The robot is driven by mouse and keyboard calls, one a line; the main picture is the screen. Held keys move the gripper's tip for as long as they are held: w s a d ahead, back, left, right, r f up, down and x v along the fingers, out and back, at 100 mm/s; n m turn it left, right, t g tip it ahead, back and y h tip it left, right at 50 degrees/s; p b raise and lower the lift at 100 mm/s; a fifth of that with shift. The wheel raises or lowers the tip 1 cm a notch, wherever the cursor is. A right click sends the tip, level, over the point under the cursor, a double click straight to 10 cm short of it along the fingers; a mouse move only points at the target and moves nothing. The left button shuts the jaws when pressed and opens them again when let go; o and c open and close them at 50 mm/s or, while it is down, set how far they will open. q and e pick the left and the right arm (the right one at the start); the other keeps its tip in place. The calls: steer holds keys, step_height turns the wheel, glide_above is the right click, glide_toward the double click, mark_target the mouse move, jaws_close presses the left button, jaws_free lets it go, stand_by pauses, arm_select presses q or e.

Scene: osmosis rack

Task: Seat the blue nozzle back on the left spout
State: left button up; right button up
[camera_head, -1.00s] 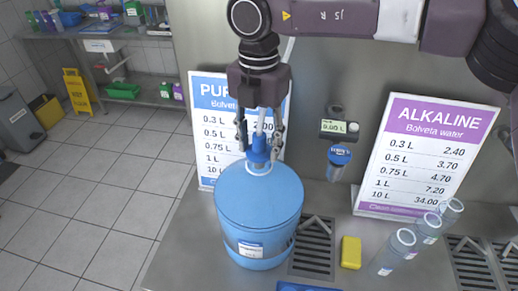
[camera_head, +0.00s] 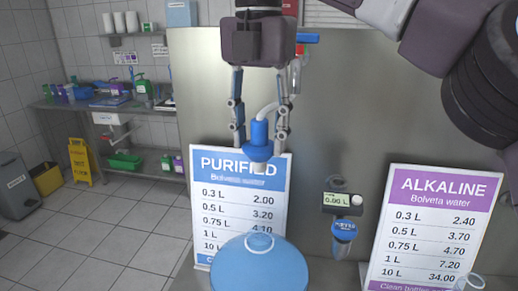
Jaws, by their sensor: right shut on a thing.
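My right gripper (camera_head: 261,138) comes down from the top and is shut on the blue nozzle (camera_head: 259,132), one finger on each side of it. The nozzle is upright, with a pale tip below and a clear curved tube at its top. It hangs above the open neck of the large blue bottle (camera_head: 260,270), apart from it. Behind the gripper, on the steel wall, a tap with a blue and red top (camera_head: 308,38) and a clear part below shows partly; I cannot tell whether it is the left spout. My left gripper is not in view.
The PURIFIED price sign (camera_head: 222,190) stands behind the nozzle and the ALKALINE sign (camera_head: 432,225) at the right. Between them are a small meter (camera_head: 343,202) and a blue-topped fitting (camera_head: 345,230) on the wall. My dark arm link fills the upper right.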

steer(key=shift+r+p, duration=2.35)
steer(key=shift+r, duration=0.1)
steer(key=w+d+p, duration=0.5)
steer(key=w+d, duration=0.3)
steer(key=d, duration=0.2)
steer(key=shift+w+d, duration=0.3)
steer(key=shift+w, duration=0.1)
steer(key=shift+d, duration=0.1)
